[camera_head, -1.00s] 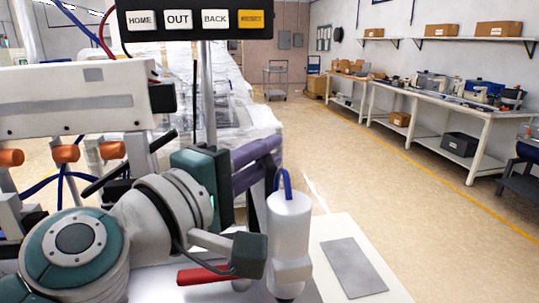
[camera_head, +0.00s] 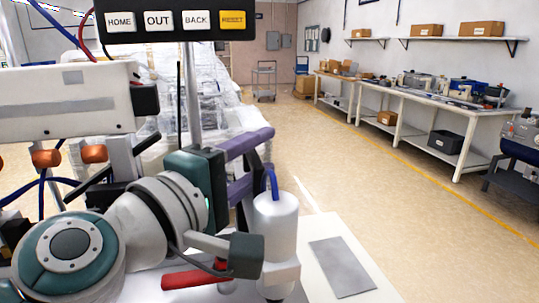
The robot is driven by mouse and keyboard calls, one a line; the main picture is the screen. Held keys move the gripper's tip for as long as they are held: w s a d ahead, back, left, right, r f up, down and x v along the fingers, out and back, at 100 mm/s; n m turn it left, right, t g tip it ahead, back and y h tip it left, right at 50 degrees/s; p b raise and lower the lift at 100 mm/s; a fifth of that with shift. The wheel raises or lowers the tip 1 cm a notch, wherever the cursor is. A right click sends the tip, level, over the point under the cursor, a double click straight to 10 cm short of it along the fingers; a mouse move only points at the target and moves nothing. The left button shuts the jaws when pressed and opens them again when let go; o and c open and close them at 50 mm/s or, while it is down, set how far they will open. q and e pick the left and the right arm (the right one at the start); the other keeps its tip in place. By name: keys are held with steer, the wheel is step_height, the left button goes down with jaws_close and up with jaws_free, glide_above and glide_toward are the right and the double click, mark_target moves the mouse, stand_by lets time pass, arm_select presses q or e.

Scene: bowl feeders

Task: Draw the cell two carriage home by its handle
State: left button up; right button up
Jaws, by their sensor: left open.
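My left gripper (camera_head: 268,150) reaches in from the left, with a teal body and two purple fingers. The fingers are apart, and no object shows clearly held between them. A red bar (camera_head: 195,278) with a dark end, possibly the carriage handle, lies low in the middle, below my gripper and partly behind my arm. I cannot tell which cell it belongs to. The carriage itself is not clearly visible. A button panel (camera_head: 178,22) with HOME, OUT, BACK and RESET keys stands at the top left. My right gripper does not show.
A white cylinder (camera_head: 275,228) with a blue hose stands just right of my gripper. A grey plate (camera_head: 342,266) lies on a white surface at the front. White machine housing (camera_head: 65,100) fills the left. Workbenches (camera_head: 480,112) line the right wall; the floor between is open.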

mark_target(268, 220)
arm_select(q)
steer(key=shift+s, duration=0.1)
steer(key=v, duration=0.9)
steer(key=shift+s+a+b, duration=0.2)
steer(key=shift+s+b, duration=0.15)
